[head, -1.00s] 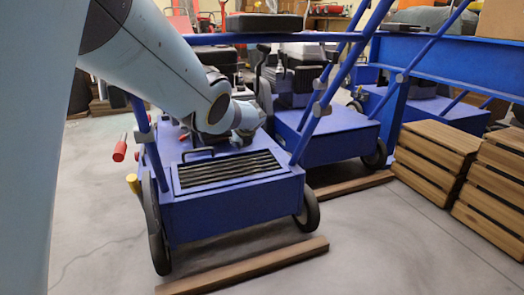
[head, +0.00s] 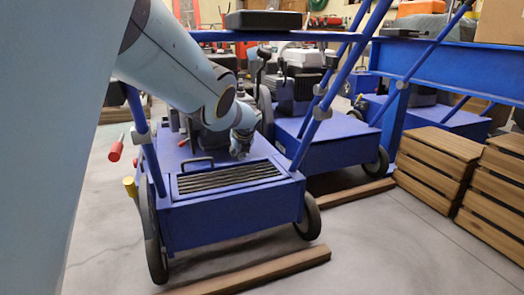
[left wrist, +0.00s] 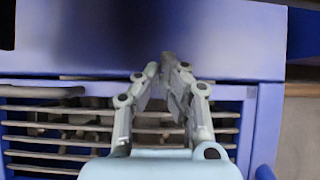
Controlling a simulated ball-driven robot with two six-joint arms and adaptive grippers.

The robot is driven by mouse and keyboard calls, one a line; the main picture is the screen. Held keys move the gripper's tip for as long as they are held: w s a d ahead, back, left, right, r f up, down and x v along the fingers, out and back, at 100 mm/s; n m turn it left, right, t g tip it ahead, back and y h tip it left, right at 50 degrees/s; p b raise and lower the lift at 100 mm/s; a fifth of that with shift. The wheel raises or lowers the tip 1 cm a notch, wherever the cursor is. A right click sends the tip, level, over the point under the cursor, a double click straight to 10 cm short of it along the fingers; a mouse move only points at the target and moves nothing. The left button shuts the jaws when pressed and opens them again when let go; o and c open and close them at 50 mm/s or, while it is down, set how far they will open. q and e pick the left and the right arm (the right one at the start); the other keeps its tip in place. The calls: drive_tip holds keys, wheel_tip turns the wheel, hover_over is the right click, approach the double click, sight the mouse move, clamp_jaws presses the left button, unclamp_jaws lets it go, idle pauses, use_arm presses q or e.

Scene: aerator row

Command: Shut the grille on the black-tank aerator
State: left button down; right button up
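The nearest blue aerator (head: 235,227) stands in the foreground of the head view, with a black box (head: 265,20) on its top bar. Its slatted grille (head: 230,176) lies flat or nearly flat in the front of the deck; I cannot tell whether it is fully shut. A dark handle (head: 198,161) stands at the grille's rear left. My left gripper (head: 240,152) is above the deck just behind the grille. In the left wrist view the gripper (left wrist: 166,72) has its fingertips together with nothing visible between them, over the grille slats (left wrist: 60,142). My right gripper is out of view.
A second blue aerator (head: 330,145) stands close behind on the right, with another beyond it. Slanting blue frame bars (head: 330,90) rise beside my arm. Wooden crates (head: 435,160) stand at the right. A wooden beam (head: 255,270) lies in front of the wheels.

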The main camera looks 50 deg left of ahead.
use_arm(q)
drive_tip(key=shift+s+f, duration=0.1)
drive_tip(key=shift+s, duration=0.1)
drive_tip(key=shift+s+d+r, duration=0.1)
drive_tip(key=shift+d+r, duration=0.1)
drive_tip(key=shift+r, duration=0.2)
drive_tip(key=v, duration=1.1)
drive_tip(key=shift+d, duration=0.1)
